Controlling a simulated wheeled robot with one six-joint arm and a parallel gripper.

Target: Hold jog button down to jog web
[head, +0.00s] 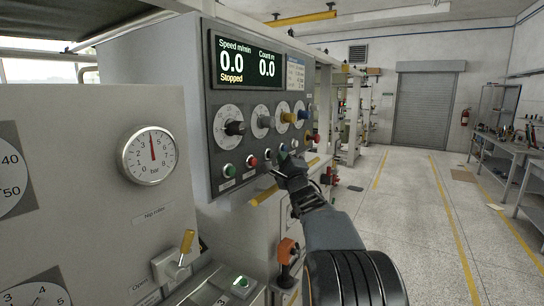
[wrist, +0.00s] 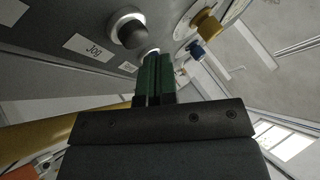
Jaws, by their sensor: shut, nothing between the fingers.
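In the wrist view the jog button is a dark round cap (wrist: 131,33) in a pale ring, above a white label reading "Jog" (wrist: 89,47). In the head view a dark button (head: 268,154) sits right of the red one, seemingly the same. My gripper (wrist: 153,75) has its green fingers together and empty. Its tips point at the panel, just right of and below the jog button in the wrist view, and appear apart from it. In the head view my gripper (head: 277,172) is in front of the panel's lower edge. The display (head: 248,62) reads speed 0.0, "Stopped", count 0.0.
A green button (head: 229,170) and a red button (head: 252,161) are to the left. Several dials (head: 235,127) are above. A yellow bar (head: 271,195) runs below the panel. A yellow-handled lever (head: 187,241) stands lower left. The floor to the right is open.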

